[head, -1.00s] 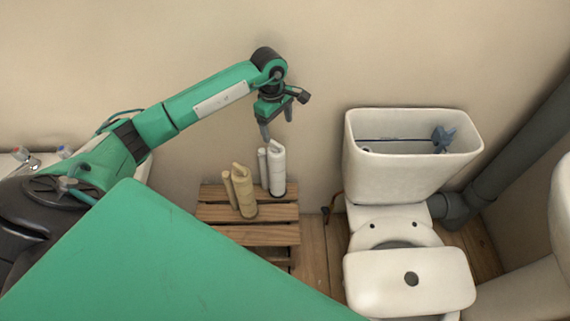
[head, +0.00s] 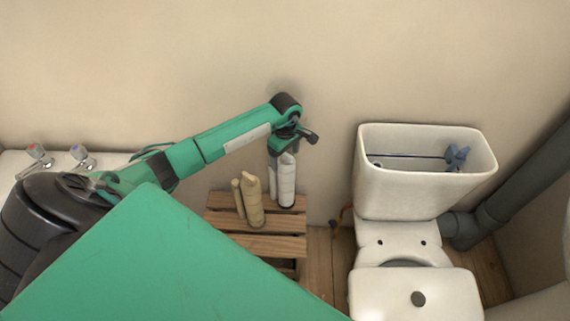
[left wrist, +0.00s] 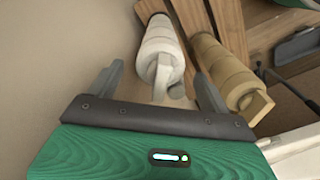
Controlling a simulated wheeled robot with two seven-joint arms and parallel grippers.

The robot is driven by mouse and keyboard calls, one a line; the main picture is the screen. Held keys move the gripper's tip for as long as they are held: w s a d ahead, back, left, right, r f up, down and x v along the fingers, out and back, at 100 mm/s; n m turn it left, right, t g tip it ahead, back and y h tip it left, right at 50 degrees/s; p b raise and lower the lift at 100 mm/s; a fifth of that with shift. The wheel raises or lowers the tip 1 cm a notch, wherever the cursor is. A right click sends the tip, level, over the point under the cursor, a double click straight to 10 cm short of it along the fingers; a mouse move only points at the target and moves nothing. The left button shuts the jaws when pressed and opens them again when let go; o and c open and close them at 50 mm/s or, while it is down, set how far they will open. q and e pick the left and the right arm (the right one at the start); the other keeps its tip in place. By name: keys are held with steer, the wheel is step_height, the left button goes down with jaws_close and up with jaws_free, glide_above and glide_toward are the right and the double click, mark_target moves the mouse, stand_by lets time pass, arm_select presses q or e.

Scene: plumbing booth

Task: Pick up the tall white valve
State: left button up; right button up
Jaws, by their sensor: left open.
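The tall white valve (head: 287,184) stands upright on the wooden slatted stand (head: 258,222), at its back right in the head view. My left gripper (head: 283,153) is open right above it, pointing down, and hides its top. In the left wrist view the white valve (left wrist: 161,48) shows between the two spread fingers of my left gripper (left wrist: 160,75). I cannot tell whether either finger touches it. My right gripper is not in view.
A similar beige valve (head: 252,200) stands on the stand just left of the white one; it also shows in the left wrist view (left wrist: 222,68). A toilet with an open cistern (head: 405,195) is to the right. The wall is close behind the stand.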

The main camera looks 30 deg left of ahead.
arm_select(q)
steer(key=shift+f, duration=0.95)
steer(key=shift+c, duration=0.2)
steer(key=c, duration=1.7)
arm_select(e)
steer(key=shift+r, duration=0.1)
arm_select(q)
steer(key=shift+r, duration=0.2)
